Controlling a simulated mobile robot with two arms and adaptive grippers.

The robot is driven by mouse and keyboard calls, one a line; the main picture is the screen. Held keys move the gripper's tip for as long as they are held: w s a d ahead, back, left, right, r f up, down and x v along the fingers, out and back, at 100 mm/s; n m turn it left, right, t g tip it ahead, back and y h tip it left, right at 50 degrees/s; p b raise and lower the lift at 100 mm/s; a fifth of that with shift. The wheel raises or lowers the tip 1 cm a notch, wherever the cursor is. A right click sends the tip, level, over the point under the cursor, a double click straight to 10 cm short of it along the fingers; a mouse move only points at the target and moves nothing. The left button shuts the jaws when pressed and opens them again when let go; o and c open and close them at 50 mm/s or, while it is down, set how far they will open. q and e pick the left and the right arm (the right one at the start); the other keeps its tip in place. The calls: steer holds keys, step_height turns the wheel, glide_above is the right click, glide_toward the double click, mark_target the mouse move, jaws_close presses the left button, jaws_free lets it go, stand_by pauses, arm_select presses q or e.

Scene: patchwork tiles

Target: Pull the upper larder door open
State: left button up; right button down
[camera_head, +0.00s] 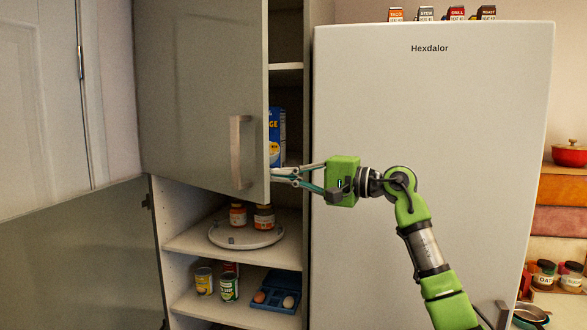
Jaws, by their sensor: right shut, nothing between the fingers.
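The upper larder door (195,90) is grey with a vertical bar handle (240,152) near its right edge. It stands ajar, swung out to the left, so shelves and a blue box (277,138) show in the gap on its right. My right gripper (275,175) is at the lower right edge of this door, right of the handle and not around it. Its fingers are shut with nothing between them. The fingertips are close to the door's edge; whether they touch it I cannot tell. My left gripper is not in view.
The lower larder door (80,265) stands wide open to the left. Inside are a turntable (225,238) with two jars, cans (229,287) and a blue egg tray (262,301). A large fridge (435,110) stands close on the right, behind my right arm.

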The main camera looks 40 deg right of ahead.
steer(key=shift+a, duration=0.3)
steer(key=shift+s+a, duration=0.1)
